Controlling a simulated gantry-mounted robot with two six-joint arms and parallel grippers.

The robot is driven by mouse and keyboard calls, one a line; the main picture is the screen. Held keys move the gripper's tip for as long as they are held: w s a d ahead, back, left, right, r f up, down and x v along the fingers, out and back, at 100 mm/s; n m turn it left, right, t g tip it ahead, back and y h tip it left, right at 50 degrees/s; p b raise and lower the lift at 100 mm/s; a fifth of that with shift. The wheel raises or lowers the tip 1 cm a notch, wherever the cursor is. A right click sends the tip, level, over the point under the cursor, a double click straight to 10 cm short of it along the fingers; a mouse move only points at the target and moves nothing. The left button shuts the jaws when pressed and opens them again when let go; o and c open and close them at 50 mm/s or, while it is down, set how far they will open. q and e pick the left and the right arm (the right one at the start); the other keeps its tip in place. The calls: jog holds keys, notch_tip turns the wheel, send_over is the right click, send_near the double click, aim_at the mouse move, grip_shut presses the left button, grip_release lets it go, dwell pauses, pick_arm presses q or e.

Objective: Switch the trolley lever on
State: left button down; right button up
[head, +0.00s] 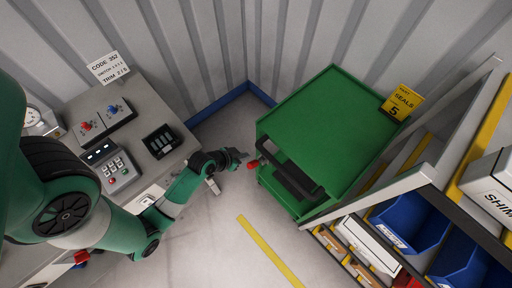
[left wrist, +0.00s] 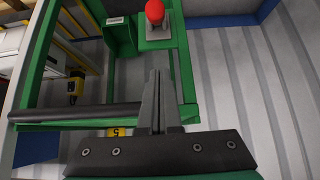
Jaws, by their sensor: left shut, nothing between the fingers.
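The green trolley (head: 325,125) stands in the middle of the head view, with a black handle bar (head: 291,180) on its near side. The trolley lever's red knob (head: 253,164) sticks out at the trolley's left end. In the left wrist view the red knob (left wrist: 155,11) stands over a pale plate (left wrist: 158,36) on the green frame. My left gripper (head: 244,156) is shut and empty, just left of the knob. In the left wrist view its fingertips (left wrist: 158,73) point toward the plate and look apart from the knob. My right gripper is not in view.
A grey console (head: 180,131) with switches and a keypad (head: 111,168) stands at left. A shelf rack with blue bins (head: 410,222) stands at right, close to the trolley. Floor between console and trolley is clear.

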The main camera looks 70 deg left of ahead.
aim_at(253, 163)
pick_arm(q)
jog(key=b+x, duration=0.4)
jog(key=x, duration=0.1)
jog(key=b+x, duration=0.4)
jog(key=x, duration=0.2)
jog(key=shift+s+d+f+b, duration=0.1)
jog(key=shift+s+f+b, duration=0.1)
jog(key=shift+f+b, duration=0.1)
jog(key=shift+s+d+f+b, duration=0.3)
jog(key=shift+s+f+b, duration=0.45)
jog(key=shift+s, duration=0.15)
jog(key=shift+s+d+f, duration=0.15)
jog(key=shift+s+f, duration=0.1)
jog(key=shift+s, duration=0.1)
jog(key=shift+w, duration=0.1)
